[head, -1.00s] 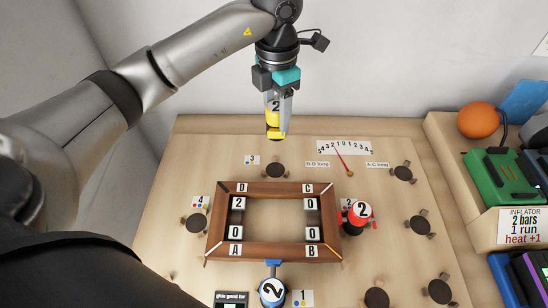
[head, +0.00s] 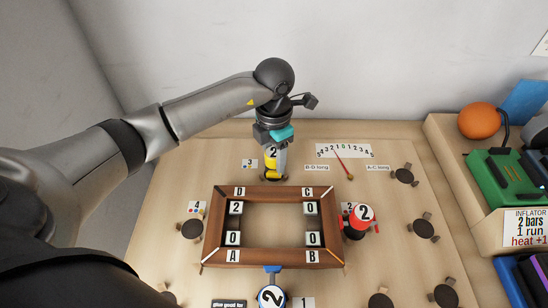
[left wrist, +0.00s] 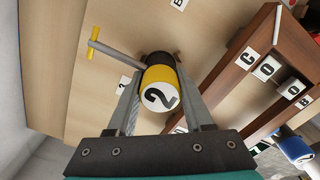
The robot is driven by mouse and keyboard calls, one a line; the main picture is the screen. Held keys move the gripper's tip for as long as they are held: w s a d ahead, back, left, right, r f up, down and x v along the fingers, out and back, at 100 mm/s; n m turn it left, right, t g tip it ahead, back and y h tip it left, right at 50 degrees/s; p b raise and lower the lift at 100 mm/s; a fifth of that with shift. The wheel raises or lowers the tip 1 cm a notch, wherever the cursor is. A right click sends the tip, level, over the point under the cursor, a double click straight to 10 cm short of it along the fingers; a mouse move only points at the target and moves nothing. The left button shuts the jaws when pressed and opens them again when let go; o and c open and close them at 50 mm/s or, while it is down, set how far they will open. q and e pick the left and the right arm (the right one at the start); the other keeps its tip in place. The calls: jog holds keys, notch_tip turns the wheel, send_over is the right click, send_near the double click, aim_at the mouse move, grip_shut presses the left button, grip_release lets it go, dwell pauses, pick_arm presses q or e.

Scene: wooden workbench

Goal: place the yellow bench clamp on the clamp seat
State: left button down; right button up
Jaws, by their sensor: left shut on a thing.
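The yellow bench clamp (head: 270,168), with a white top marked 2, is between the fingers of my left gripper (head: 275,158). It is upright just behind the wooden frame, beside the label 3. In the left wrist view the clamp (left wrist: 160,88) sits between both fingers, its yellow-tipped handle bar (left wrist: 120,54) pointing to the upper left. A dark round seat with small brown blocks (left wrist: 174,54) shows at its lower end. The gripper hides most of this seat in the head view, and I cannot tell whether the clamp touches it. My right gripper is not in view.
The wooden frame (head: 272,257) with corners A to D lies mid-bench. A red clamp (head: 355,222) stands at its right side, a blue clamp (head: 271,294) at its front. Several empty dark seats (head: 404,176) line the right. A gauge card (head: 344,151) lies behind.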

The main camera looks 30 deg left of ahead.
aim_at(274, 152)
pick_arm(q)
jog(key=shift+f, duration=0.1)
jog(key=shift+c, duration=1.5)
grip_release()
jog(key=shift+r, duration=0.3)
notch_tip(274, 152, up, 12)
jog(key=shift+f+p, duration=0.15)
jog(key=shift+p, duration=0.85)
